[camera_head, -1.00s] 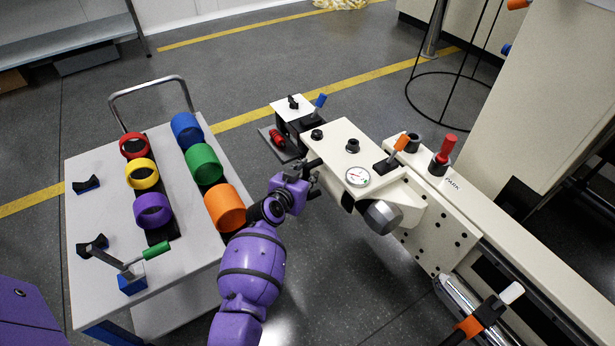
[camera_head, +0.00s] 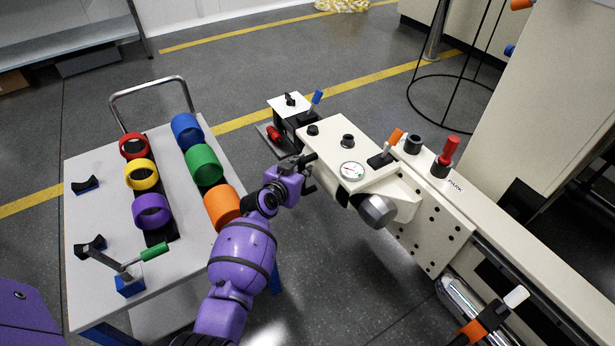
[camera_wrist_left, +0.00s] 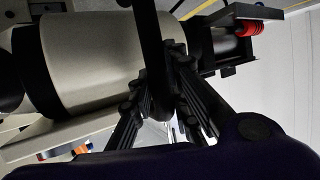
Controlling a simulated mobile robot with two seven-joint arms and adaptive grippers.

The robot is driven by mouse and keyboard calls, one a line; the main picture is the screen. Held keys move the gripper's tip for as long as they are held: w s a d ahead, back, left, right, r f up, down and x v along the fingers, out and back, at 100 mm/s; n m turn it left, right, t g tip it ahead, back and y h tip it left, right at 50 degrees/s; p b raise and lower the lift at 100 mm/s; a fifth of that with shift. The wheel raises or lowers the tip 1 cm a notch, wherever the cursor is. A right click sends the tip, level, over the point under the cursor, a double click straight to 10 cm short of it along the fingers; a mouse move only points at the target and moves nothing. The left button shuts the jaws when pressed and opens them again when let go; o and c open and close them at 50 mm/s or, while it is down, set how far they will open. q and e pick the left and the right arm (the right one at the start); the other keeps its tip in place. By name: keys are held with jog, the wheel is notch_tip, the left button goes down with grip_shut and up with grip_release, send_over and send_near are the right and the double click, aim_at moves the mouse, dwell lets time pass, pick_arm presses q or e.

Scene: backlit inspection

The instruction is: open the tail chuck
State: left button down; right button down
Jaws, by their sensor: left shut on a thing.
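The cream tailstock housing (camera_head: 370,165) carries a round gauge (camera_head: 352,171), black knobs, and a lever with an orange handle (camera_head: 395,137). A grey cylinder (camera_head: 377,210) sticks out at its near end. My left gripper (camera_head: 308,172) is at the left side of the housing. In the left wrist view its fingers (camera_wrist_left: 165,85) are shut around a dark bar (camera_wrist_left: 152,40). A large cream cylinder (camera_wrist_left: 95,60) with a black ring lies just behind the bar there. Which part is the tail chuck I cannot tell for sure. My right gripper is not in view.
A grey cart (camera_head: 95,230) at left holds several coloured rings and a green-handled lever (camera_head: 154,251). A red knob (camera_head: 449,150) stands on the bed (camera_head: 520,250). A lever with a blue handle (camera_head: 317,97) is at the far end. The floor between cart and machine is clear.

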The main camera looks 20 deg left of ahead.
pick_arm(q)
jog(key=shift+w+a, duration=0.45)
jog(key=shift+a, duration=0.05)
jog(key=c, duration=1.9)
grip_release()
jog(key=shift+c, duration=0.2)
jog(key=shift+r, duration=0.1)
notch_tip(320, 180, up, 10)
